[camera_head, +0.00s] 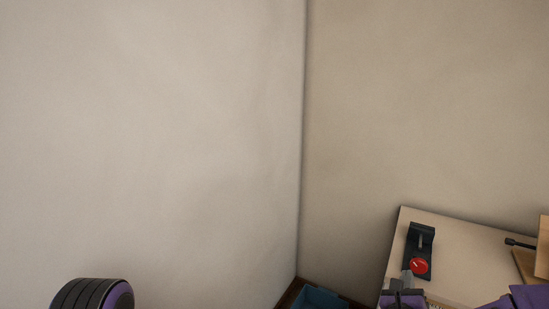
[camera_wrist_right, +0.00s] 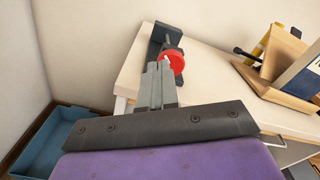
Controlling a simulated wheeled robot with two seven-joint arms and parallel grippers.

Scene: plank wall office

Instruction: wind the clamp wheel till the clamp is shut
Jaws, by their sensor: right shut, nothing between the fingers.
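The clamp (camera_head: 421,238) is a dark grey device near the back left corner of the table in the head view. Its red clamp wheel (camera_head: 419,266) with a white mark sits at its near end. In the right wrist view the dark clamp body (camera_wrist_right: 158,38) stands behind the red wheel (camera_wrist_right: 175,60). My right gripper (camera_head: 407,279) is shut and empty, its tips just in front of the wheel. In the right wrist view the fingertips (camera_wrist_right: 159,66) overlap the wheel's left edge; I cannot tell whether they touch it. The clamp's jaw gap is too small to judge. My left gripper is not in view.
The pale table (camera_head: 465,245) has free room right of the clamp. A wooden stand (camera_wrist_right: 273,82) with a dark blue panel and a black-handled tool (camera_head: 520,243) are at the right. A blue bin (camera_wrist_right: 58,140) is on the floor left of the table, near the wall corner.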

